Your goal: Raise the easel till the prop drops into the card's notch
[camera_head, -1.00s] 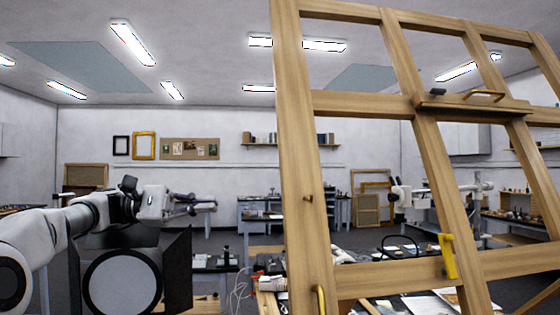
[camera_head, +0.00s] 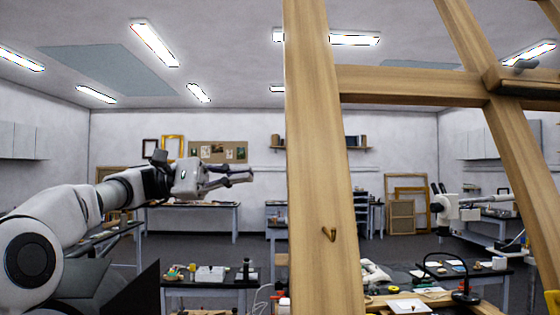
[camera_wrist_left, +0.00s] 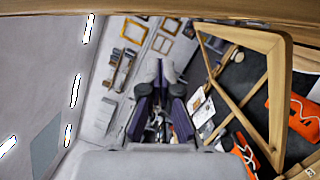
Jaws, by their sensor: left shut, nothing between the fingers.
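The wooden easel (camera_head: 318,150) fills the right of the head view, its left post upright with a small brass hook (camera_head: 328,234). A crossbar (camera_head: 410,85) and a slanted bar run off to the right, with part of a ledge (camera_head: 525,82) at the edge. My left gripper (camera_head: 249,176) is shut and empty, left of the post and apart from it in the picture. The wrist view shows its fingers (camera_wrist_left: 160,75) in front of the room. A wooden triangular frame (camera_wrist_left: 277,95) shows to their right; I cannot tell whether it is the prop. I cannot make out the card or its notch.
A wooden bar (camera_wrist_left: 130,9) crosses the top of the wrist view. A low table (camera_head: 205,284) with small items stands below my left arm. Open floor lies farther back.

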